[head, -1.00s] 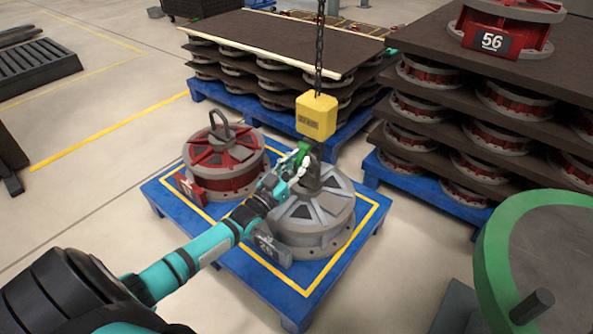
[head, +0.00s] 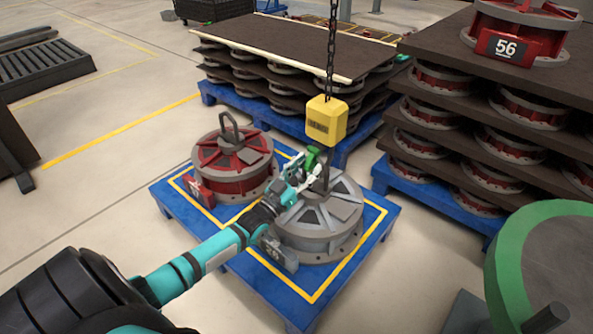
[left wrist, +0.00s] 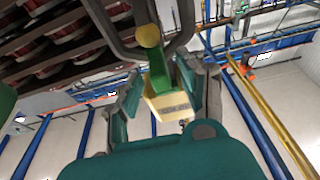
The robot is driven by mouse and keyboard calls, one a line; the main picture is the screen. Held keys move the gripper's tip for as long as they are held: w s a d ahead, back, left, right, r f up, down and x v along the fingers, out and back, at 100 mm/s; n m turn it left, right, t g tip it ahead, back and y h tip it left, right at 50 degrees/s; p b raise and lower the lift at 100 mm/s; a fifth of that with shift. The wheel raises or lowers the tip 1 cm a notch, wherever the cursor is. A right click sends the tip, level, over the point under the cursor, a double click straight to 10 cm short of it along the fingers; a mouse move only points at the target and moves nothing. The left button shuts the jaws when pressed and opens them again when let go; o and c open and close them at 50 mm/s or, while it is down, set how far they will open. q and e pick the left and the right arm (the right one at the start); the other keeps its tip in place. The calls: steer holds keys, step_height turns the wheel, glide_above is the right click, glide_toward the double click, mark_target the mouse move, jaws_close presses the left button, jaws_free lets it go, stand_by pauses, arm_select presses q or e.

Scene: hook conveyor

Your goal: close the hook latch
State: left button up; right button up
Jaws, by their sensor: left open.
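The green hook (head: 312,158) hangs under a yellow block (head: 326,119) on a chain, above the grey round part marked 26 (head: 318,222). In the left wrist view the hook (left wrist: 158,72) has a yellow piece (left wrist: 148,36), perhaps its latch, in front of the grey lifting loop (left wrist: 122,42). I cannot tell whether the latch is open or shut, or whether the loop sits inside the hook. My left gripper (head: 299,172) is open beside the hook. Its fingers (left wrist: 160,95) stand on either side of the hook, with no clear contact.
A red round part (head: 232,168) with an upright loop stands on the same blue pallet (head: 285,290). Stacked parts on blue pallets stand behind and at right, topped by a red part marked 56 (head: 515,32). A green-rimmed wheel (head: 505,270) is at lower right.

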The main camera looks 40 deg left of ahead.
arm_select(q)
steer(key=d+v, duration=0.1)
steer(key=v, duration=1)
steer(key=shift+a, duration=0.45)
steer(key=shift+s, duration=0.15)
